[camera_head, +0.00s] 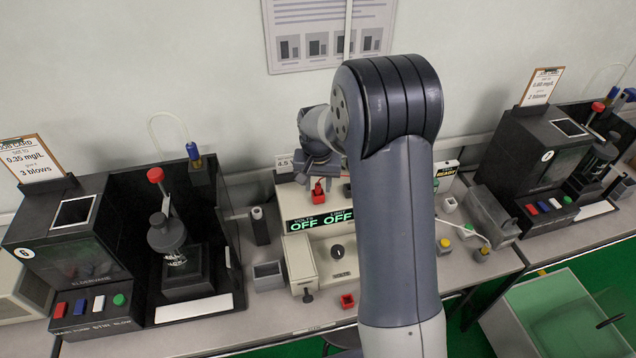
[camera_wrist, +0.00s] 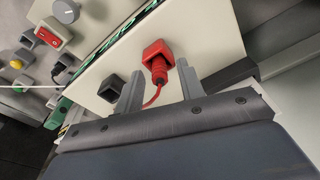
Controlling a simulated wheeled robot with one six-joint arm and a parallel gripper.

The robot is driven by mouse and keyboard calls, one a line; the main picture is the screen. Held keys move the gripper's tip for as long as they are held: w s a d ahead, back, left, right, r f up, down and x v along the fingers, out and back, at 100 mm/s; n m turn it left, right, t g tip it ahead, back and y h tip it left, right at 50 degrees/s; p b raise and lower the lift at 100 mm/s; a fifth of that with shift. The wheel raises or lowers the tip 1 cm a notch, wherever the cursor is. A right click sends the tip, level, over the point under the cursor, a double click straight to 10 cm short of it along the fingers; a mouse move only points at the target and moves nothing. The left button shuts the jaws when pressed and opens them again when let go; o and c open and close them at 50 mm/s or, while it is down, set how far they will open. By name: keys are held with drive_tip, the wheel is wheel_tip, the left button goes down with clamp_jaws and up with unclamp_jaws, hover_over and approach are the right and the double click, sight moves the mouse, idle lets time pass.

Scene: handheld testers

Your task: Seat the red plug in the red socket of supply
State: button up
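The supply (camera_head: 325,258) is a cream box with a dark display reading OFF twice. In the wrist view, the red plug (camera_wrist: 160,75), with a red lead, sits in the square red socket (camera_wrist: 153,50) on the supply's pale panel. I cannot tell whether it is fully home. A red piece, apparently this plug and socket, also shows in the head view (camera_head: 318,191). My gripper (camera_wrist: 160,70) is open, its two fingers on either side of the plug with gaps to it. A square black socket (camera_wrist: 110,87) is beside the left finger. My arm hides part of the supply.
Dark testers stand left (camera_head: 115,250) and right (camera_head: 545,160). Grey, yellow and red-switch items (camera_wrist: 47,37) are at the wrist view's left. A wall is close behind.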

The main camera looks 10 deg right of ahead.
wheel_tip(320, 180, up, 12)
drive_tip(key=s+b, duration=0.1)
drive_tip(key=shift+s+a, duration=0.2)
drive_tip(key=shift+a, duration=0.05)
drive_tip(key=f, duration=0.4)
drive_tip(key=w+f, duration=0.1)
drive_tip(key=f, duration=0.3)
drive_tip(key=f+p, duration=0.1)
drive_tip(key=f, duration=0.3)
drive_tip(key=shift+w+d, duration=0.15)
drive_tip(key=shift+d, duration=0.1)
drive_tip(key=shift+w+r, duration=0.15)
drive_tip(key=shift+r, duration=0.1)
drive_tip(key=shift+r+b, duration=0.3)
drive_tip(key=shift+r, duration=0.9)
